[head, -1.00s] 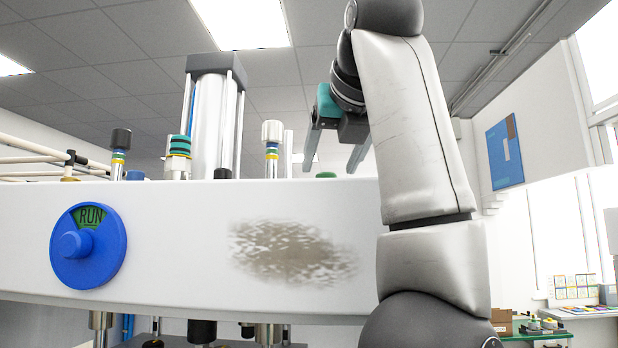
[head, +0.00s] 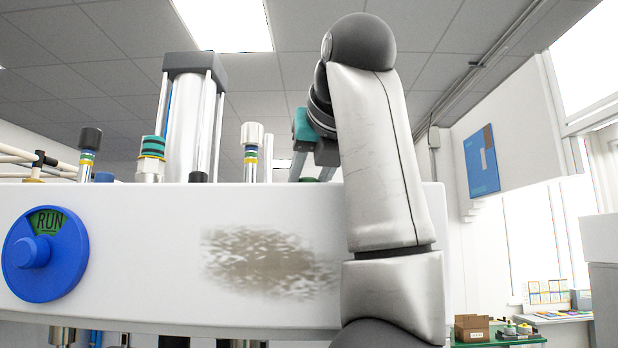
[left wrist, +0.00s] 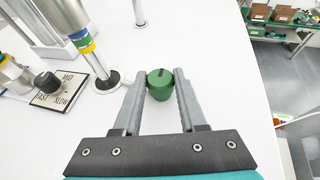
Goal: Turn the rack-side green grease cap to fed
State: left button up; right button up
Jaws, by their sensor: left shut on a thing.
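In the left wrist view a green cap (left wrist: 160,88) with a dark mark at its top edge stands on the white top of the press. My left gripper is shut on this cap, one finger on each side (left wrist: 159,82). In the head view the same gripper (head: 312,174) is low behind the white front panel, partly hidden by my arm; the cap is hidden there. My right gripper is in neither view.
A metal post with coloured bands (left wrist: 82,35) stands left of the fingers, beside a MID/FAST/SLOW plate (left wrist: 62,90). The white panel (head: 130,220) carries a blue RUN dial (head: 45,255). Shelving with boxes (left wrist: 285,15) is beyond the right edge.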

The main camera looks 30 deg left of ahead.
pick_arm(q)
grip_shut()
jog(key=m+t+h+b, duration=0.1)
jog(key=m+t+h, duration=0.1)
jog(key=shift+s+a+m+h, duration=0.1)
jog(key=shift+s+m+h, duration=0.05)
jog(key=shift+m+h, duration=0.2)
jog(key=m+t+h, duration=0.1)
jog(key=m+h, duration=0.1)
jog(key=h, duration=0.1)
jog(key=shift+a+m+t+b, duration=0.15)
jog(key=shift+m+t+b, duration=0.15)
jog(key=shift+m, duration=0.05)
jog(key=m+h, duration=0.4)
jog(key=h, duration=0.1)
jog(key=shift+a+r+m+t, duration=0.1)
jog(key=shift+a+m+t, duration=0.15)
jog(key=shift+m+t, duration=0.05)
jog(key=shift+a+m+g+h+b, duration=0.15)
jog(key=shift+m+g+h+b, duration=0.4)
jog(key=shift+m+h, duration=1.55)
jog(key=shift+h, duration=0.35)
